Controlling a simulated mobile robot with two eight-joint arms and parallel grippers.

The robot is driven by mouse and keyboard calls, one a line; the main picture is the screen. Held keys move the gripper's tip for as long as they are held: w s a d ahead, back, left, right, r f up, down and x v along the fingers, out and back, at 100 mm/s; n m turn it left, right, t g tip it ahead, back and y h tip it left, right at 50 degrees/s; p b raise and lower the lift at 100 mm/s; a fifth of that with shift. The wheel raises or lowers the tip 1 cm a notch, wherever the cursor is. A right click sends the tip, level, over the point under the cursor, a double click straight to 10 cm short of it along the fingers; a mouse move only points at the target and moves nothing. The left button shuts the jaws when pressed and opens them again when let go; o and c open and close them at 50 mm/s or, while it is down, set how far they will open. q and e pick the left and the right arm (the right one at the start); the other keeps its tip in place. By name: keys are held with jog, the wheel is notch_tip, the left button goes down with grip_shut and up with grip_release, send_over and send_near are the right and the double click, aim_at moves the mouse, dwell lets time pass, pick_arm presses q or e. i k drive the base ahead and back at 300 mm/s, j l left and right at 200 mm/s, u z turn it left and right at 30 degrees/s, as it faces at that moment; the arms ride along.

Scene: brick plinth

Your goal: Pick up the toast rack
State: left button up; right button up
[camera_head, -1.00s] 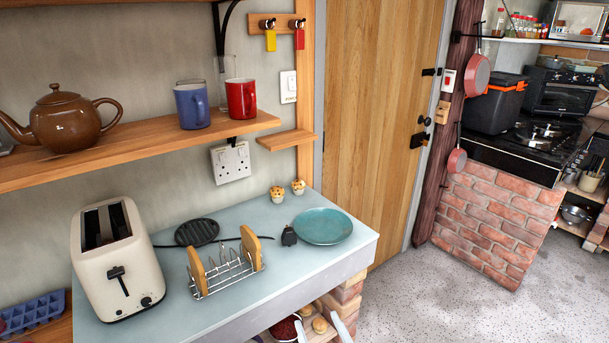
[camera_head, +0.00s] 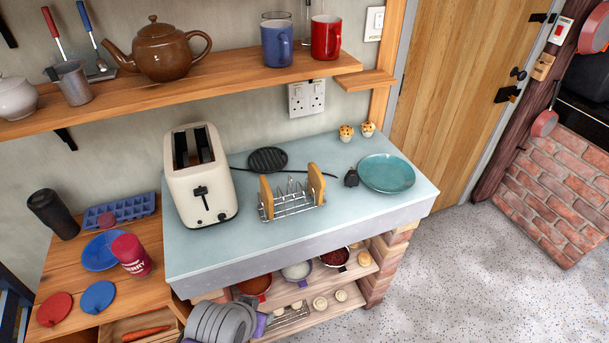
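The toast rack (camera_head: 291,202) is a silver wire rack standing upright on the pale blue-grey counter (camera_head: 330,230). It holds two slices of toast, one at its left end (camera_head: 266,197) and one at its right end (camera_head: 316,184). The wire slots between them look empty. The cream toaster (camera_head: 201,178) stands just left of the rack, with a small gap.
A black round trivet (camera_head: 268,159) and cable lie behind the rack. A dark plug (camera_head: 351,178) and teal plate (camera_head: 387,173) are to its right. A wooden shelf (camera_head: 190,92) overhangs behind. A grey ribbed object (camera_head: 222,322) shows below the counter. The counter front is clear.

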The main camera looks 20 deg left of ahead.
aim_at(261, 202)
jog(key=u, duration=1.15)
jog(key=k+l+u, duration=0.1)
jog(key=l+u, duration=0.2)
jog(key=k+l+u, duration=0.15)
jog(key=l+u, duration=0.15)
jog(key=i+l, duration=0.3)
jog(key=l, duration=0.1)
